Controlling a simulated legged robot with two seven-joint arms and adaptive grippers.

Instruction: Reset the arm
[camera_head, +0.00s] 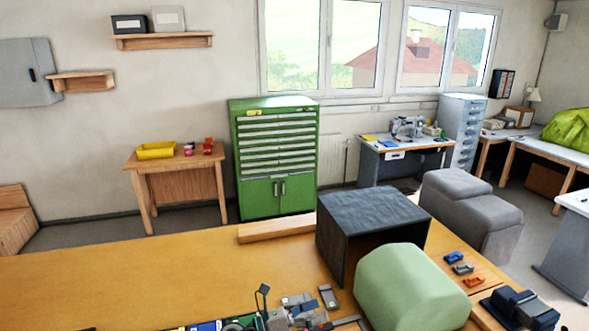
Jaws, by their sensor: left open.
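My left gripper (338,309) appears at the bottom edge, low over the front of the wooden worktable (130,280). Its grey and black parts are partly cut off by the frame and hard to separate from small items around it. Its jaws are open, and I see nothing held between them. My right gripper is not in view.
A dark box (365,235) and a pale green rounded block (410,290) stand right of the gripper. A wooden bar (290,228) lies behind. Small blue, grey and orange pieces (462,268) and a black device (520,310) are at right. The table's left is clear.

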